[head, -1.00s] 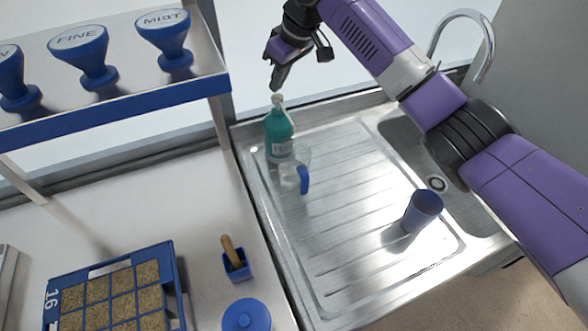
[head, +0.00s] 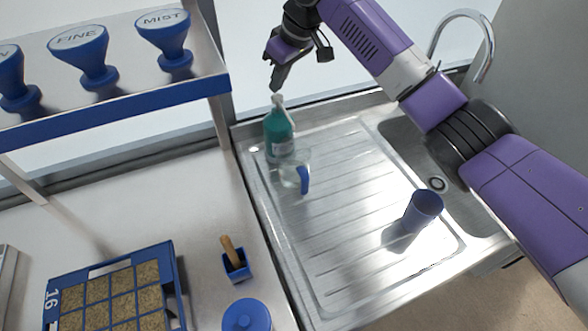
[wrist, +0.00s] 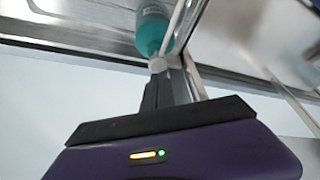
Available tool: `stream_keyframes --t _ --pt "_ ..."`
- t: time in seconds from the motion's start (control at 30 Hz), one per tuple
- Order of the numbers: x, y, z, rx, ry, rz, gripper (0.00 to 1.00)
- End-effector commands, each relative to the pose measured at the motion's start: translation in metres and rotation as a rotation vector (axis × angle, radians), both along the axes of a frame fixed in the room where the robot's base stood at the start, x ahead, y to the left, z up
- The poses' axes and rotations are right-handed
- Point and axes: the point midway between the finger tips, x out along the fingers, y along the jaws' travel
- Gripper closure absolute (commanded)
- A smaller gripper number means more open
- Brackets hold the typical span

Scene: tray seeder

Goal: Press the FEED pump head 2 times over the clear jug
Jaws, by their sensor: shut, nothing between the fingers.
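The teal pump bottle (head: 278,136) with a white pump head (head: 279,101) stands upright at the back left of the steel drainer. The clear jug (head: 291,172) with a blue handle stands just in front of it. My gripper (head: 275,89) is shut and empty, its fingertips pointing down just above the pump head. In the wrist view my gripper's fingertips (wrist: 162,76) lie close to the white pump head (wrist: 157,64), with the teal bottle (wrist: 152,30) beyond. I cannot tell whether they touch. The bottle's label is too small to read.
A blue cup (head: 423,209) stands on the drainer (head: 345,235) at the right, near the sink basin and tap (head: 487,48). A shelf (head: 120,110) with blue stampers is at the left. A seed tray (head: 176,285), a small blue pot (head: 236,268) and a blue lid (head: 246,317) sit below.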

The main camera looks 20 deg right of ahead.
Motion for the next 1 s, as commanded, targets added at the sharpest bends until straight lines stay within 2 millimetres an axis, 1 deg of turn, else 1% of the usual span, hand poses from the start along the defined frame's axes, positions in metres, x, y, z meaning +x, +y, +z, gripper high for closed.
stream_keyframes --t 0.87,1.0 --pt "0.000 0.000 -0.029 0.000 0.003 -0.001 1.00" --pt "-0.001 0.000 -0.029 0.000 0.003 -0.001 1.00"
